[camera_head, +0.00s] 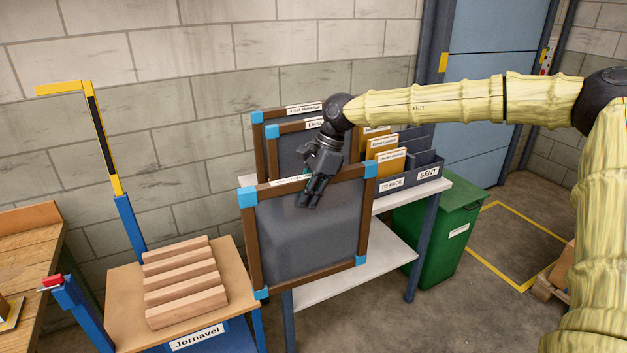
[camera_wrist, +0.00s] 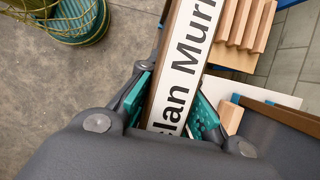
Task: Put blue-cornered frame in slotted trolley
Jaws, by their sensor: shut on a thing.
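The blue-cornered frame (camera_head: 305,240) has brown wooden rails, blue corners and a dark panel. It hangs upright in front of the white table, right of the trolley. My gripper (camera_head: 314,192) is shut on its top rail from above. In the wrist view my gripper's teal pads (camera_wrist: 174,110) lie on both sides of the rail (camera_wrist: 192,55), whose white label reads partly "lan Mur". The slotted trolley (camera_head: 125,300) has blue posts, a wooden top and several pale wooden slats with gaps between; its plate reads "Jornavel". The slats (camera_wrist: 245,22) also show in the wrist view.
Two more blue-cornered frames (camera_head: 262,150) stand behind on the white table (camera_head: 393,255). Grey "TO PACK" and "SENT" trays (camera_head: 410,180) hold folders at its right. A green bin (camera_head: 440,225) stands beside it. A tall blue-and-yellow post (camera_head: 110,160) rises at the trolley's rear.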

